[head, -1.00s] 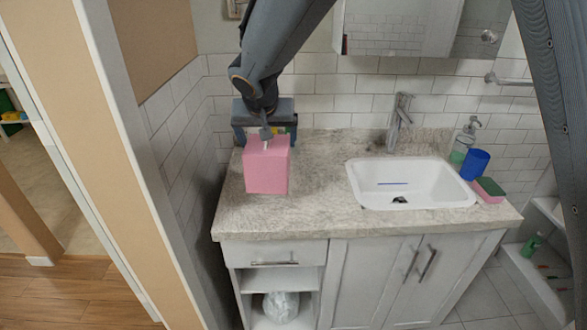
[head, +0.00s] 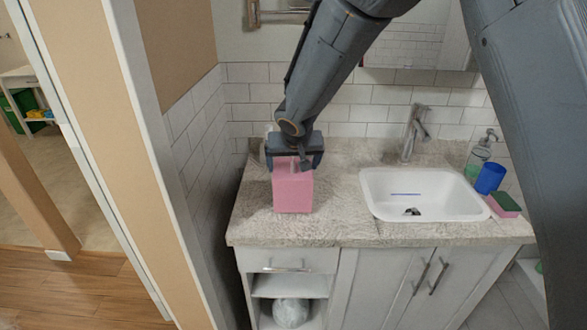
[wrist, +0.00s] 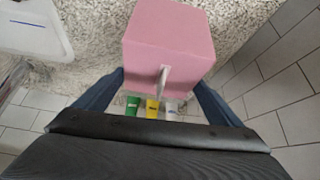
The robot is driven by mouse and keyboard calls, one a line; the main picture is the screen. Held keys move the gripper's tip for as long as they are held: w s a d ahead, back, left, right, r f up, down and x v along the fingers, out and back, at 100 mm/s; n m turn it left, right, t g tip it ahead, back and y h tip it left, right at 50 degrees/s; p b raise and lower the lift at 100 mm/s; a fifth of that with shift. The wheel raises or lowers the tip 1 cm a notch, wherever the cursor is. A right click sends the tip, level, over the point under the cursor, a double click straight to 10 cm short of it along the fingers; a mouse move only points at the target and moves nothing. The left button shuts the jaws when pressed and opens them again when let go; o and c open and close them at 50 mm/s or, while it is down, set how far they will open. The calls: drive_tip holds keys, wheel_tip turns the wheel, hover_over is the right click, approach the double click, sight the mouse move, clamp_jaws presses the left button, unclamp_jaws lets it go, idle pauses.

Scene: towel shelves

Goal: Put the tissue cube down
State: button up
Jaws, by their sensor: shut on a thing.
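The tissue cube (head: 293,191) is a pink box with a white tissue showing at its opening. It is upright at the left part of the stone counter (head: 335,222), and I cannot tell whether its base touches the counter. My gripper (head: 294,160) is shut on the cube, at its upper back part. In the wrist view the cube (wrist: 168,38) sits between my two dark blue fingers, and the tissue points toward the palm. The fingers' contact with the sides is partly hidden.
A white sink (head: 422,200) with a faucet (head: 414,130) is right of the cube. A blue cup (head: 490,179), soap bottle (head: 480,153) and sponge (head: 503,205) stand beyond it. Green, yellow and white tubes (wrist: 152,106) show past the cube in the wrist view. A tiled wall is close left.

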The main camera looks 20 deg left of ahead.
drive_tip(key=shift+f, duration=0.7)
drive_tip(key=shift+f+b, duration=0.15)
drive_tip(key=shift+b, duration=0.2)
drive_tip(key=o, duration=1.3)
drive_tip(key=shift+c, duration=0.2)
drive_tip(key=shift+r+p, duration=0.2)
drive_tip(key=shift+p, duration=0.15)
drive_tip(key=shift+s+r, duration=0.2)
drive_tip(key=shift+r, duration=0.15)
drive_tip(key=b+v, duration=0.1)
drive_tip(key=v, duration=1)
drive_tip(key=shift+s+d, duration=0.1)
drive_tip(key=shift+d, duration=0.05)
